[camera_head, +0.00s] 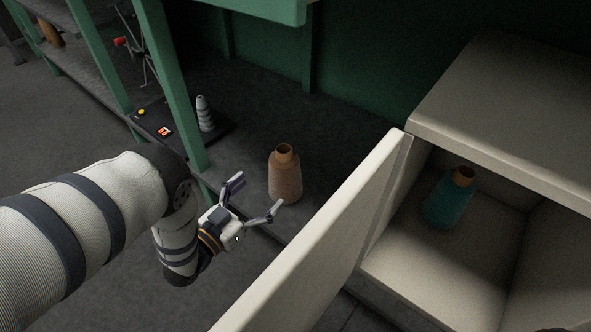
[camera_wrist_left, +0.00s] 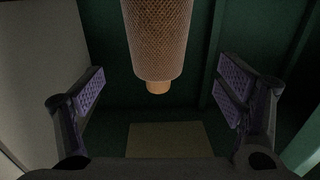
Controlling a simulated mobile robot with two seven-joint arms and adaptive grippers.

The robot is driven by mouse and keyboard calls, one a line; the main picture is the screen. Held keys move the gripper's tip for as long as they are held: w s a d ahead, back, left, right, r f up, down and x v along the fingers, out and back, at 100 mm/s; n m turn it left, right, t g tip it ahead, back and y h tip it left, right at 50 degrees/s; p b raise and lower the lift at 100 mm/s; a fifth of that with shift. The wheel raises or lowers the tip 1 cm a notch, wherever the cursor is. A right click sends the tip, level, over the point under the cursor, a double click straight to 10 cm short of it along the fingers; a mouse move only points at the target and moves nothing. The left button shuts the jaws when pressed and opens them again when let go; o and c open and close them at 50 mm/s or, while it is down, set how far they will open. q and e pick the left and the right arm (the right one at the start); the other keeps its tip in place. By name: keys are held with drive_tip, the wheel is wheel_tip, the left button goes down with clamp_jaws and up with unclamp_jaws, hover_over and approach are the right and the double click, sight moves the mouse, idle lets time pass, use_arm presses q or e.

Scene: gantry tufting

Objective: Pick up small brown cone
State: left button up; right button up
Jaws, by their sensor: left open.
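A brown cone (camera_head: 285,180), shaped like a yarn cone with a lighter brown neck at its top, stands upright on the dark lower shelf (camera_head: 240,155) of the green frame. My left gripper (camera_head: 258,193) is open just in front of the cone and to its left, at about the height of its lower body. In the left wrist view the cone (camera_wrist_left: 157,40) appears upside down, between the spread fingers of the left gripper (camera_wrist_left: 162,84) and beyond them. No contact shows. My right gripper is not in view.
A cream cabinet door (camera_head: 330,225) stands open close to the gripper's right. A teal cone (camera_head: 449,202) is inside the cabinet (camera_head: 510,100). A green post (camera_head: 172,85), a grey cone (camera_head: 204,115) and a black device (camera_head: 163,131) are left. Another brown cone (camera_head: 49,34) stands far left.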

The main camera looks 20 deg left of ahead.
sight(275, 179)
use_arm(q)
drive_tip(key=b+x, duration=0.2)
drive_tip(key=x, duration=0.2)
drive_tip(key=b+x, duration=0.1)
drive_tip(key=x, duration=0.3)
drive_tip(key=shift+w+d+f+b, duration=0.2)
drive_tip(key=shift+w+f+b, duration=0.05)
drive_tip(key=shift+w+b, duration=0.15)
drive_tip(key=shift+w+d+r, duration=0.1)
drive_tip(key=shift+w+d, duration=0.05)
drive_tip(key=shift+w, duration=0.25)
drive_tip(key=shift+r, duration=0.1)
drive_tip(key=c, duration=1.5)
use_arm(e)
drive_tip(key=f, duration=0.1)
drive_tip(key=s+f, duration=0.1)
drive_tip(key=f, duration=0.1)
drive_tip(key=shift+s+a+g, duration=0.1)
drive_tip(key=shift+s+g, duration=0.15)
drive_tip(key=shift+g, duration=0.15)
